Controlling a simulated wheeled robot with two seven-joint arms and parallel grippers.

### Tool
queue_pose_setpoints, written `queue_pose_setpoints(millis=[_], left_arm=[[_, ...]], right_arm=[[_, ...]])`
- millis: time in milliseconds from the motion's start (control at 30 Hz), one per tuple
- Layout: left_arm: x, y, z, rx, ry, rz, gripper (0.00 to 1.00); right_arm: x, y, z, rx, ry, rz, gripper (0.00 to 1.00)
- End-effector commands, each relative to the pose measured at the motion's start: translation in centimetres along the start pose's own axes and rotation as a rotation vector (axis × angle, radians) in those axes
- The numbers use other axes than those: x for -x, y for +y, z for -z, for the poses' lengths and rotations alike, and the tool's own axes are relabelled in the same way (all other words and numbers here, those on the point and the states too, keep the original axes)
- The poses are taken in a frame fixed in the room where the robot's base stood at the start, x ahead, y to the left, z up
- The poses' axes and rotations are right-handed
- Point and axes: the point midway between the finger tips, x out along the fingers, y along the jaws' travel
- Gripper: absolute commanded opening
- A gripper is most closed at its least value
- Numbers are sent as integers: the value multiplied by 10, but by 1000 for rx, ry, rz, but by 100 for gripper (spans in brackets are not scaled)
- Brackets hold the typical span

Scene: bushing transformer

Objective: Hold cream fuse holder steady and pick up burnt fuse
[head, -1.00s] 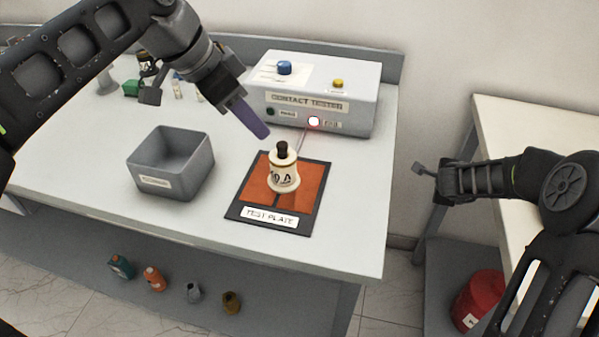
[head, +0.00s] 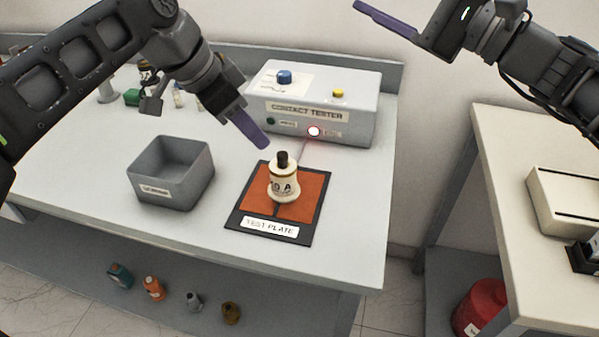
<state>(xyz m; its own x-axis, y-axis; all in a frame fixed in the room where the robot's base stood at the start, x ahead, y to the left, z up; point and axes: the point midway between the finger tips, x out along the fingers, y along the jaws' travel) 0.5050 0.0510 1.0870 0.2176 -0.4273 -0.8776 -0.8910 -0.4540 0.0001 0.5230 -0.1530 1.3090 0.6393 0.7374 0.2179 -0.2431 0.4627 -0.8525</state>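The cream fuse holder (head: 284,186) stands upright on the test plate (head: 297,208), with lettering on its front that ends in "A". A dark fuse (head: 282,159) sticks up from its top; I take it for the burnt fuse. My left gripper (head: 261,141) points down from the upper left, its purple fingertip just above and left of the fuse, apart from it in the picture. Only one finger outline shows, so its opening is unclear. My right gripper (head: 364,8) is raised at the top, right of the holder and well away from it. Its fingers also overlap.
The contact tester (head: 350,100) stands behind the plate with a lit lamp (head: 314,131). A grey bin (head: 190,197) stands left of the plate. A second table (head: 500,130) is at right, with a pale box (head: 570,200).

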Motion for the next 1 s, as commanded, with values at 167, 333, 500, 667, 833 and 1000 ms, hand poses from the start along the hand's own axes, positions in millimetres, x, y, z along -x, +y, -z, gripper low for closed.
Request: queue_pose_setpoints(millis=[167,333,500,667,833,1000], left_arm=[[0,0,0,0,0,0,36],[0,0,0,0,0,0,36],[0,0,0,0,0,0,36],[0,0,0,0,0,0,36],[0,0,0,0,0,0,36],[0,0,0,0,0,0,36]], right_arm=[[16,-22,-110,71,-244,17,72],[40,-28,-198,140,-448,12,72],[44,-8,-216,133,-546,12,72],[10,41,-155,61,-478,32,72],[-19,120,-99,-5,-382,4,72],[-32,206,-63,-47,-290,-68,72]])
